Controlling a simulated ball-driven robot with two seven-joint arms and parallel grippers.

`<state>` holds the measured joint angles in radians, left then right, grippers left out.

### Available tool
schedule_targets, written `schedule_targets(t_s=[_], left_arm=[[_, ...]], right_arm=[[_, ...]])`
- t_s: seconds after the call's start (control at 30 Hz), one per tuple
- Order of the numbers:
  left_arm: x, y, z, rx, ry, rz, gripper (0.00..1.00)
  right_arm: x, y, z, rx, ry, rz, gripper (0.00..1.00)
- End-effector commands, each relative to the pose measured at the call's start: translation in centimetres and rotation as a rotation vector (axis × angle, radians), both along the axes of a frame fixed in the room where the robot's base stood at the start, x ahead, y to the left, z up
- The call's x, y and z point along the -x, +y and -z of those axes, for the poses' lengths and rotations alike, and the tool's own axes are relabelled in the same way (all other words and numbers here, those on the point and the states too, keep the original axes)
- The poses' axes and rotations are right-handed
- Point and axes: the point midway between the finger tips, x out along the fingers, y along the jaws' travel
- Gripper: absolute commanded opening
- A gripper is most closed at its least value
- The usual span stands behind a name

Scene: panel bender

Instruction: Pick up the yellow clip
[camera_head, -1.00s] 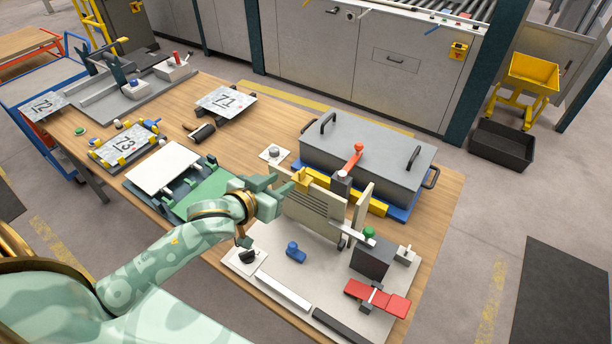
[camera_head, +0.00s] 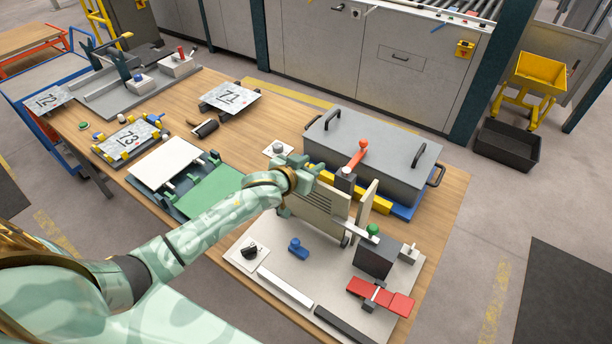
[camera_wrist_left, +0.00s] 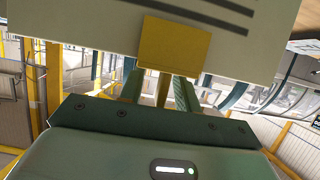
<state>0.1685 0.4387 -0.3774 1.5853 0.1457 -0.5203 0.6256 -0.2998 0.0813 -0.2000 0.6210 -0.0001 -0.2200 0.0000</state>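The yellow clip (camera_wrist_left: 175,47) shows in the left wrist view as a yellow square at the lower edge of a beige vented panel (camera_wrist_left: 100,27). My left gripper's two green fingers (camera_wrist_left: 160,92) are apart, with light showing between them, and their tips reach up to the clip. Contact with the clip cannot be made out. In the head view my left gripper (camera_head: 308,172) is at the upper left corner of the upright panel (camera_head: 318,208) and hides the clip. My right gripper is not in view.
Behind the panel is a grey lidded box (camera_head: 375,150) with a red-handled clamp (camera_head: 357,155). A dark block with a green knob (camera_head: 373,231) and a red clamp (camera_head: 380,298) stand right and front. A blue knobbed part (camera_head: 298,247) lies on the pale plate.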

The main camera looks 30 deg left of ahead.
Motion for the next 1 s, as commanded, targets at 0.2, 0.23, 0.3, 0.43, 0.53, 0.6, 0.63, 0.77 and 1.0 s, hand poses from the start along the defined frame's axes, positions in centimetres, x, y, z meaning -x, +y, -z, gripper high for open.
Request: schedule_targets(t_s=[0.2,0.23,0.3,0.43,0.53,0.6,0.63,0.77,1.0], left_arm=[[0.0,0.0,0.0,0.0,0.0,0.0,0.0],[0.0,0.0,0.0,0.0,0.0,0.0,0.0],[0.0,0.0,0.0,0.0,0.0,0.0,0.0],[0.1,0.0,0.0,0.0,0.001,0.0,0.0],[0.1,0.0,-0.1,0.0,0.001,0.0,0.0],[0.0,0.0,-0.4,-0.001,0.0,-0.001,0.0],[0.0,0.0,-0.6,-0.002,0.0,0.0,0.0],[0.0,0.0,-2.2,-0.001,-0.002,0.0,0.0],[2.4,-2.2,-7.1,0.005,-0.002,0.003,0.0]], right_arm=[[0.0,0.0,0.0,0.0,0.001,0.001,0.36],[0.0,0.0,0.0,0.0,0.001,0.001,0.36],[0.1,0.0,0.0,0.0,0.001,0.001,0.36],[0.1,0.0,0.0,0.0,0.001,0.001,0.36],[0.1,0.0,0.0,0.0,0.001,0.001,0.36],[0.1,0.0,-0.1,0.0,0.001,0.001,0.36],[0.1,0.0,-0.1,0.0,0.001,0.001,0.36],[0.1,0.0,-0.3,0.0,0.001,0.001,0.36],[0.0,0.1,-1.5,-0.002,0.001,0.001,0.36]])
